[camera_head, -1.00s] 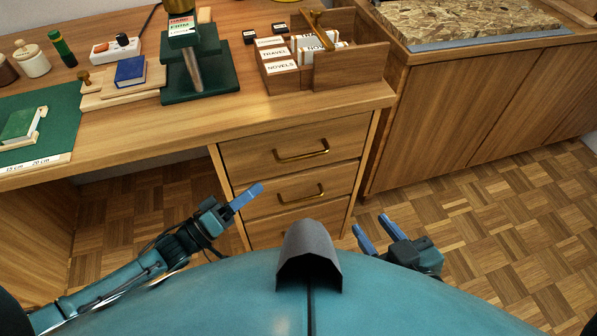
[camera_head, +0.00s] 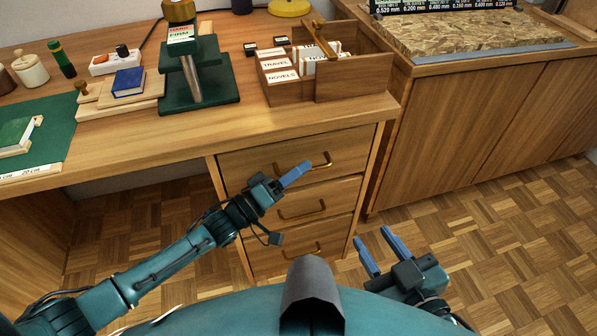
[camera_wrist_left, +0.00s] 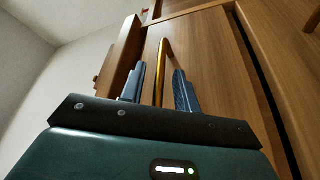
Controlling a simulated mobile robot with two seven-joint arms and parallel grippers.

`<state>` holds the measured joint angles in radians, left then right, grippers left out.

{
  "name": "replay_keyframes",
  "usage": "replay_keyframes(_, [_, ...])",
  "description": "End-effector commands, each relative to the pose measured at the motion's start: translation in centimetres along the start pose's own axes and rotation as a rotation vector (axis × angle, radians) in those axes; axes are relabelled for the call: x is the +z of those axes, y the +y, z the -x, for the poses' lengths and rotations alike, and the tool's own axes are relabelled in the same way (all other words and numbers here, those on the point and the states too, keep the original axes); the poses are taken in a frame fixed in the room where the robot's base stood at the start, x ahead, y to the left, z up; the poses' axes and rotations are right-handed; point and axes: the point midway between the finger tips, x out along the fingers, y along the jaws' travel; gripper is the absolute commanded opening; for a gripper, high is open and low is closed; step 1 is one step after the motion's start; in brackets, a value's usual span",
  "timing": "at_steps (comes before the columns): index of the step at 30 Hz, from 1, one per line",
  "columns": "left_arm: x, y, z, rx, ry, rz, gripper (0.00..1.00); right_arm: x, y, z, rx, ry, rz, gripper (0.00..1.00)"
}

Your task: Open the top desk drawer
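The wooden desk has a stack of drawers. The top desk drawer (camera_head: 240,162) looks shut, with a brass bar handle (camera_head: 327,163) on its front. My left gripper (camera_head: 306,167) is at the handle, its fingers pointing toward the drawer front and covering part of the handle in the head view. In the left wrist view the handle (camera_wrist_left: 164,62) runs between the two blue fingers of the left gripper (camera_wrist_left: 160,72), with gaps visible, so it is open around the handle. My right gripper (camera_head: 371,234) is open and empty, low in front of the floor area.
A second drawer handle (camera_head: 302,210) and a lower one (camera_head: 302,249) sit below. A wooden card box (camera_head: 350,80) and a green stand (camera_head: 205,92) are on the desktop. A wooden cabinet (camera_head: 480,130) stands at right. Parquet floor (camera_head: 500,235) is clear.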

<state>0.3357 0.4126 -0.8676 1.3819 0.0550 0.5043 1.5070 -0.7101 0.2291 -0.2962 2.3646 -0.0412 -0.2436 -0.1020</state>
Motion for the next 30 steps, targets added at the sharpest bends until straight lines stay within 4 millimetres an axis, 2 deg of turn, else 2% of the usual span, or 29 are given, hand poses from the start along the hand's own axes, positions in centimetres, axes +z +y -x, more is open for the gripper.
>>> replay_keyframes(11, [0.0,0.02,-0.54,0.0,0.0,0.0,0.31,-0.05,-0.08,-0.03,-0.001,0.009,0.001,0.36])
replay_keyframes(22, [0.0,0.01,-0.5,0.0,0.0,0.0,0.0,-0.04,-0.09,-0.04,-0.002,0.009,0.003,0.36])
replay_keyframes(30, [0.0,0.01,-0.49,0.0,0.0,0.0,0.0,-0.05,-0.07,-0.05,-0.002,0.008,0.003,0.36])
